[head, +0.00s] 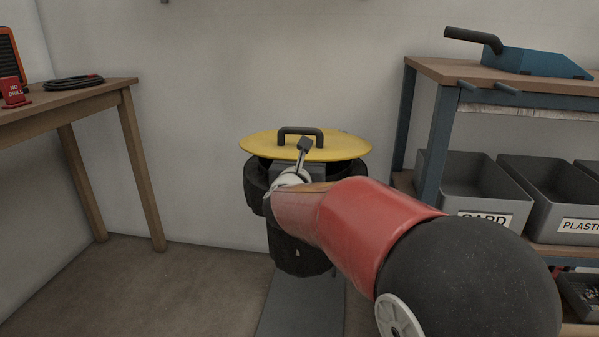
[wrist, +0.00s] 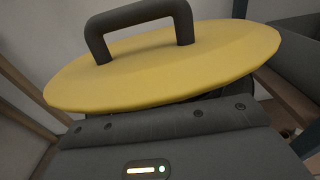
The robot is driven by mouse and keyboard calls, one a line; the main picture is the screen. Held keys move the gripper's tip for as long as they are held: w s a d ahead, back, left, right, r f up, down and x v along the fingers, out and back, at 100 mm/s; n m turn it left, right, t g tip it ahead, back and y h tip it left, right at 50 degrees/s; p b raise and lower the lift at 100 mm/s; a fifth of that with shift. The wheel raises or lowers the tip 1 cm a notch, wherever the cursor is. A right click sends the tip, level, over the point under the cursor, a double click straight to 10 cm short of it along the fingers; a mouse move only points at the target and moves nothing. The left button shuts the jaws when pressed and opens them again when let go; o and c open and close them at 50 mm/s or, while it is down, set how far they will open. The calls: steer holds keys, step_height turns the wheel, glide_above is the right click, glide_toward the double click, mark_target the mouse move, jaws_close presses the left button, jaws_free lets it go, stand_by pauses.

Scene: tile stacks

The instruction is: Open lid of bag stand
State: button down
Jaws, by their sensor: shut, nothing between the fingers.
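The bag stand (head: 300,255) is black, stands against the wall and is partly hidden by my arm. Its round yellow lid (head: 345,147) lies roughly level across the top, with a dark arched handle (head: 300,130) in the middle. In the wrist view the lid (wrist: 160,65) fills the upper half and the handle (wrist: 140,14) is at the top. My gripper (head: 304,144) is shut and empty at the near side of the lid, overlapping the lid just below the handle in the head view. Whether it touches the lid I cannot tell. The fingertips do not show in the wrist view.
A wooden table (head: 118,88) with a coiled black cable (head: 74,82) stands at left. At right is a blue-framed workbench (head: 436,140) with grey bins (head: 470,180) on its lower shelf. Floor (head: 200,280) between the table and the stand is clear.

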mark_target(306, 131)
steer(key=shift+w+r+p, duration=0.15)
steer(key=shift+r+p, duration=0.05)
steer(key=shift+r, duration=0.75)
steer(key=shift+w+r+p, duration=0.15)
steer(key=shift+r, duration=0.75)
